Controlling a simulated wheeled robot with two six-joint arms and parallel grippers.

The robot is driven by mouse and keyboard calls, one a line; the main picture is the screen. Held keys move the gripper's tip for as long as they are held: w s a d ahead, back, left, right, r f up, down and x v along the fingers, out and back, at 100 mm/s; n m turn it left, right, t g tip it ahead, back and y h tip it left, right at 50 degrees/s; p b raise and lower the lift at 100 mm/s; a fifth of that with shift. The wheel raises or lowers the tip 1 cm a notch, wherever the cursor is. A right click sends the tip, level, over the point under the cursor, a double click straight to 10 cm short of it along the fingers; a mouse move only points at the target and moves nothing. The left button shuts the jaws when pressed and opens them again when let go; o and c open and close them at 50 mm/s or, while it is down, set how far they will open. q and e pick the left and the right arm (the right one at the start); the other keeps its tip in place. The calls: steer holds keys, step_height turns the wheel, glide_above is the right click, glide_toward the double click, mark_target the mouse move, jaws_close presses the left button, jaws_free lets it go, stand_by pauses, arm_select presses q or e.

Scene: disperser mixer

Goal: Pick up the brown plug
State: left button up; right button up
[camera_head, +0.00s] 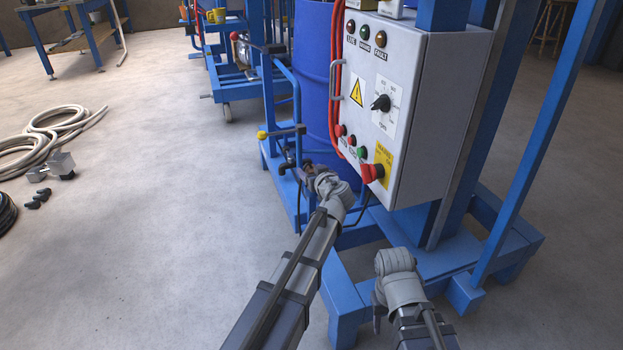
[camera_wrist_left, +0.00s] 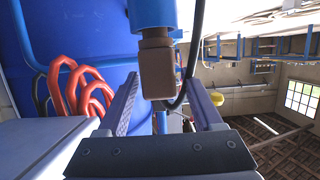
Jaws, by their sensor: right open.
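The brown plug (camera_wrist_left: 156,72) shows at the upper middle of the left wrist view, below a blue fitting, with a dark cable beside it. My left gripper (camera_wrist_left: 163,80) is open, with one finger on each side of the plug in that view. I cannot tell whether either finger touches it. In the head view my left gripper (camera_head: 303,168) is at the blue frame beside the drum, and the plug is too small to make out clearly there. My right gripper (camera_head: 379,311) is low beside the blue base, open and mostly hidden by its own wrist.
A grey control box (camera_head: 432,100) with knobs and a red button stands right of my left arm. A blue drum (camera_head: 312,70) is behind my left gripper. Red cables (camera_wrist_left: 85,90) hang left in the wrist view. A coiled hose (camera_head: 50,135) lies on open floor.

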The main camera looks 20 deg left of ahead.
arm_select(q)
jaws_close()
stand_by(0.3)
steer(key=shift+r, duration=0.15)
stand_by(0.3)
step_height(320, 180, up, 18)
steer(key=p, duration=1.8)
